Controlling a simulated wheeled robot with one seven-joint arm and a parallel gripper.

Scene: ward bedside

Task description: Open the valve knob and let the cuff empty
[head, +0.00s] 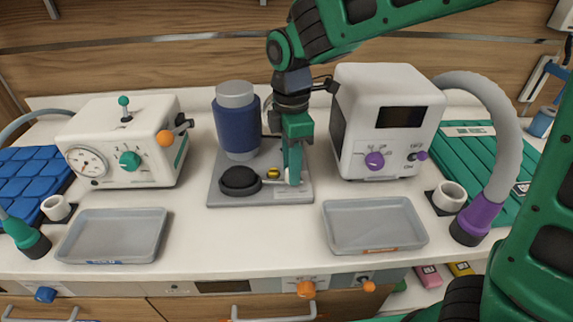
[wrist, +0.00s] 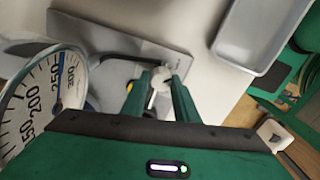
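The cuff (head: 236,130) is a dark blue wrap around a grey upright post on a grey base plate (head: 218,195). A black bulb (head: 240,181) lies at the plate's front, with a small yellow part (head: 273,171) beside it. The pale round valve knob (wrist: 160,78) sits between my fingertips in the wrist view. My gripper (head: 291,178) points down at the right of the plate; its fingers seem to touch the knob on both sides. A round dial gauge (wrist: 40,95) fills the left of the wrist view; its reading is unclear.
A white box with gauge and teal knob (head: 129,160) stands left. A white box with a purple knob (head: 374,160) stands close right of my gripper. Grey trays lie front left (head: 112,236) and front right (head: 376,225). Bench between them is clear.

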